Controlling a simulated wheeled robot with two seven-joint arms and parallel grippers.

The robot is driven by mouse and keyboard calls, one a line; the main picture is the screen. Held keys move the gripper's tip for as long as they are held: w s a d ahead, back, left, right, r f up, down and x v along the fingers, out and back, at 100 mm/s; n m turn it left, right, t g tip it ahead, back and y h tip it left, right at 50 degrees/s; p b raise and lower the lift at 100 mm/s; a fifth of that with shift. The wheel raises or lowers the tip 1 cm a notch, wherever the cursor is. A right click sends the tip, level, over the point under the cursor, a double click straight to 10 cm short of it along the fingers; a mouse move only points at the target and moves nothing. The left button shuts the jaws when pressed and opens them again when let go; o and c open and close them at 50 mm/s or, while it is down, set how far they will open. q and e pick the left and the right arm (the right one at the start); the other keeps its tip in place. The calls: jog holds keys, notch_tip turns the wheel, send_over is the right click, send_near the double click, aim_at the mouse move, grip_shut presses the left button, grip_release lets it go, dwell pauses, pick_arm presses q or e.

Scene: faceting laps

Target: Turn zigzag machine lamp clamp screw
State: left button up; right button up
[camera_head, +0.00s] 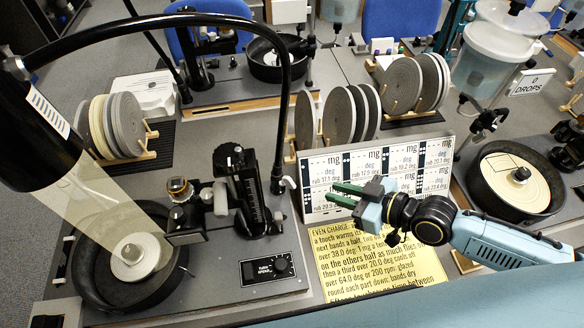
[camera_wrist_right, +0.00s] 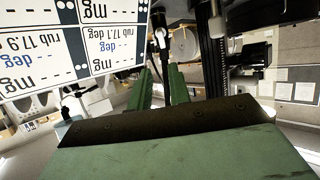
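The nearest faceting machine (camera_head: 215,265) carries a black lamp whose curved arm (camera_head: 165,20) arches over it and comes down at its right. At the lower end of that arm is a small pale clamp screw (camera_head: 289,183). A small pale knob-like part, seemingly this screw (camera_wrist_right: 160,38), shows beyond my fingers in the right wrist view. No zigzag mark is clear to me. My right gripper (camera_head: 345,194) has green fingers, apart and empty, just right of the screw and pointing left toward it. It also shows in the wrist view (camera_wrist_right: 161,88). My left gripper is out of view.
A white sign board (camera_head: 375,175) stands just behind my right gripper, with a yellow instruction sheet (camera_head: 385,275) below it. The machine's dark mast (camera_head: 252,195) stands left of the clamp. Racks of grey discs (camera_head: 340,115) stand behind. Another basin (camera_head: 515,185) is at the right.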

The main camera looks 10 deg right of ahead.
aim_at(291, 182)
jog(key=x, duration=0.8)
jog(key=shift+s+a+r+b, duration=0.1)
jog(key=shift+s+a+b, duration=0.1)
jog(key=shift+b, duration=0.15)
jog(key=x, duration=0.3)
jog(key=shift+w+a, duration=0.15)
jog(key=shift+w, duration=0.1)
jog(key=shift+w+a+f, duration=0.2)
jog(key=shift+f, duration=0.05)
jog(key=shift+w+a, duration=0.1)
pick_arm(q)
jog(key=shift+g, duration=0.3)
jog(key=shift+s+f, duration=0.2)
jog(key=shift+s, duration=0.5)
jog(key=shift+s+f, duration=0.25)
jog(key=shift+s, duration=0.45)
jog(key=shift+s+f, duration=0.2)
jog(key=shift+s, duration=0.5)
pick_arm(e)
grip_shut()
